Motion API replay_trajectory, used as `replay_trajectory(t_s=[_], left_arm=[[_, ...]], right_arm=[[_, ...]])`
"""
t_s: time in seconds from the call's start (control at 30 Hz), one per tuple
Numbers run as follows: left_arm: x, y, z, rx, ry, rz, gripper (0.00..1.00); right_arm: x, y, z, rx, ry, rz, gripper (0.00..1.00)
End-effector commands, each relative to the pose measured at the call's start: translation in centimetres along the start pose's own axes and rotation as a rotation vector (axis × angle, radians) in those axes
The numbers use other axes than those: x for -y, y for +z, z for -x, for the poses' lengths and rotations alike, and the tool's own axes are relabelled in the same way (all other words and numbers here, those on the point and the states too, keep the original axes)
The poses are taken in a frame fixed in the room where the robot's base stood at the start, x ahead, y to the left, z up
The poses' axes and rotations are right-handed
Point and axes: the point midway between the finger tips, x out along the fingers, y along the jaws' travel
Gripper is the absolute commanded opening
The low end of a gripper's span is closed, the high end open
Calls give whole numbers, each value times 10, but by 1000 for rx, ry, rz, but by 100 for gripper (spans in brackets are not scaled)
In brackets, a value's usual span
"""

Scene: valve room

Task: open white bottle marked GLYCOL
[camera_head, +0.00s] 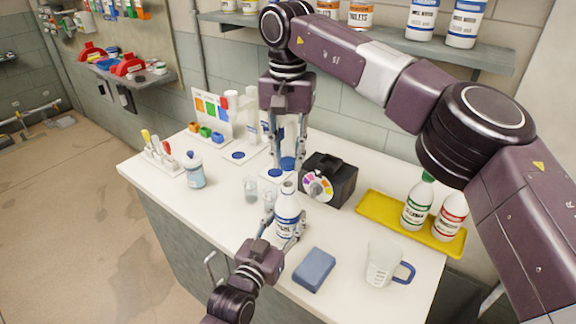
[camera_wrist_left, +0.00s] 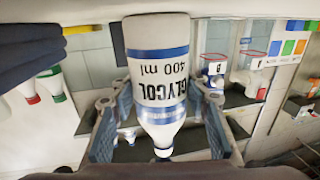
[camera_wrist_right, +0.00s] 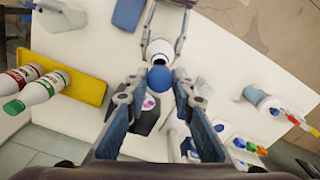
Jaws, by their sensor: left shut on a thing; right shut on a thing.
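The white GLYCOL bottle (camera_head: 286,218) with blue bands stands upright near the middle of the white bench. My left gripper (camera_head: 287,228) is shut around its body. In the left wrist view the bottle (camera_wrist_left: 158,60) appears upside down, its label reading GLYCOL 400 ml, and its narrow white neck shows no cap. My right gripper (camera_head: 287,157) is shut on a blue cap (camera_head: 288,163) above the bottle's bare neck, with a small gap between them. In the right wrist view the cap (camera_wrist_right: 159,79) sits between the fingertips and partly covers the bottle top.
A black box with a coloured dial (camera_head: 330,181) stands close right of the bottle. Small clear beakers (camera_head: 251,190) stand left. A blue sponge (camera_head: 314,270) and measuring jug (camera_head: 383,266) are in front. A yellow tray (camera_head: 379,207) holds two bottles. A white jar (camera_head: 195,172) is farther left.

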Motion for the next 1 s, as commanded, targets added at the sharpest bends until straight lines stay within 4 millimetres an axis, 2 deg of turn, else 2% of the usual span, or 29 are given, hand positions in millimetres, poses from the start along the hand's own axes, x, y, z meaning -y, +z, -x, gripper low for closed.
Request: replay_trajectory(t_s=[0.23, 0.27, 0.43, 0.77, 0.87, 1.0], left_arm=[[0, 0, 0, 1, 0, 0, 0], [0, 0, 0, 1, 0, 0, 44], [0, 0, 0, 1, 0, 0, 63], [0, 1, 3, 1, 0, 0, 63], [0, 1, 14, 2, 0, 0, 63], [0, 2, 41, 4, 0, 0, 63]], right_arm=[[0, 0, 4, 1, 1, 0, 0], [0, 0, 4, 1, 1, 0, 0], [0, 0, 4, 1, 1, 0, 0], [0, 0, 4, 1, 1, 0, 0], [0, 0, 4, 1, 1, 0, 0], [0, 0, 4, 1, 1, 0, 0]])
